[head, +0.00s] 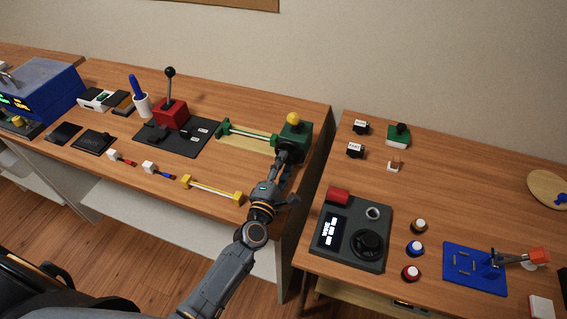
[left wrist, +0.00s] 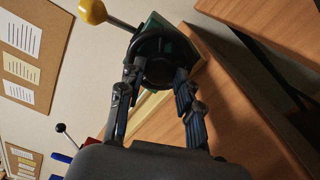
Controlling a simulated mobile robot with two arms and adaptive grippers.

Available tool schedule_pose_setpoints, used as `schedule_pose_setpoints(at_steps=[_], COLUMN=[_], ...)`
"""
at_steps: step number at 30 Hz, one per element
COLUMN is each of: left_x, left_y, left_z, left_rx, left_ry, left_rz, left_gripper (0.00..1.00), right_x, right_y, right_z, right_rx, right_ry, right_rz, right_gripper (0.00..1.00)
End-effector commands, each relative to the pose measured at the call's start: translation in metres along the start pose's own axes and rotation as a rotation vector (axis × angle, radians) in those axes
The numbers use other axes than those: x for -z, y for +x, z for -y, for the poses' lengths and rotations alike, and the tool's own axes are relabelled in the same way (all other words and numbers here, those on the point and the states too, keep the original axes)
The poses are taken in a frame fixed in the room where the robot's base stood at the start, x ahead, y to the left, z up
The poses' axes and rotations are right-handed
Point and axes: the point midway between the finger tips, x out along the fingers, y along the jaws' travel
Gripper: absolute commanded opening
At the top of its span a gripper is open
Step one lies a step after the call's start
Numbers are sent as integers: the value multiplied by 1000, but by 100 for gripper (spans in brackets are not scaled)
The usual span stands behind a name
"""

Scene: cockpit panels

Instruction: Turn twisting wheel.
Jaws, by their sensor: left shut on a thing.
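The twisting wheel looks to be the black round wheel (head: 288,151) on the front face of a green box (head: 297,132) near the right end of the left table. A yellow ball knob (head: 293,118) tops the box. In the left wrist view the wheel (left wrist: 160,50) is a dark ring facing me. My left gripper (head: 283,170) reaches it from the front. In the left wrist view its two fingers (left wrist: 156,76) are shut on the wheel's lower part, one on each side. The wheel is partly hidden by the fingers in the head view. My right gripper is not in view.
A green slider rail (head: 248,137) joins the box on the left. A yellow-ended slider (head: 212,190) lies in front. A gap separates the right table, which holds a dark panel with a black dial (head: 368,244) and several buttons. A red lever box (head: 171,113) stands farther left.

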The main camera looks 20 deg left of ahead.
Motion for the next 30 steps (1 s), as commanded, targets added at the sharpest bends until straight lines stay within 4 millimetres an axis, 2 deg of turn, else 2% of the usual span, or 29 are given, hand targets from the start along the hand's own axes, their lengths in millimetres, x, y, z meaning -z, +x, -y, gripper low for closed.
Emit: schedule_pose_setpoints(at_steps=[18,30], left_x=[-1,0], left_y=[0,0], left_z=[0,1], left_rx=[3,3], left_ry=[575,828], left_rz=[1,1], left_gripper=[3,3], right_x=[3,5], right_y=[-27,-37], right_z=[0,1], right_rx=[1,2], right_ry=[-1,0], right_rz=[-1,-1], right_gripper=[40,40])
